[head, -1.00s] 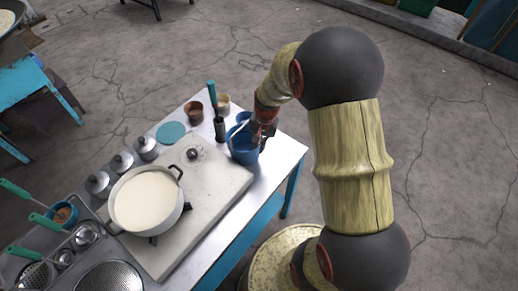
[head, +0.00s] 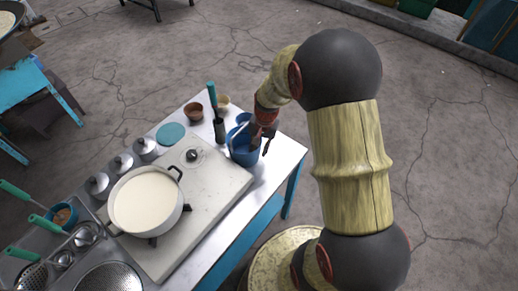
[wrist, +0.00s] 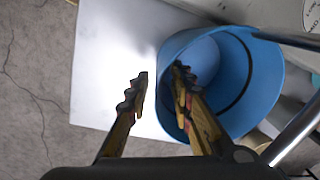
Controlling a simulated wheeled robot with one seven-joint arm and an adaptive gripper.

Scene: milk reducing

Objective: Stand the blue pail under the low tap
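The blue pail (head: 243,155) stands on the right end of the metal table, beside the white cooking slab. It also shows in the wrist view (wrist: 262,85), where I look down into its round mouth. My gripper (head: 262,147) is at the pail's right side. In the wrist view my gripper (wrist: 160,76) is open, with its fingers apart across the pail's near rim: the left finger is outside over the table, the right one overlaps the pail's mouth. I cannot tell whether either finger touches the wall. No tap can be made out in these views.
A wide pot of white liquid (head: 145,203) stands on the white slab (head: 212,195) to the left. A dark cylinder (head: 219,129), a brown bowl (head: 193,112) and a smaller blue vessel (head: 243,118) are close to the pail. Open floor (head: 445,150) lies to the right.

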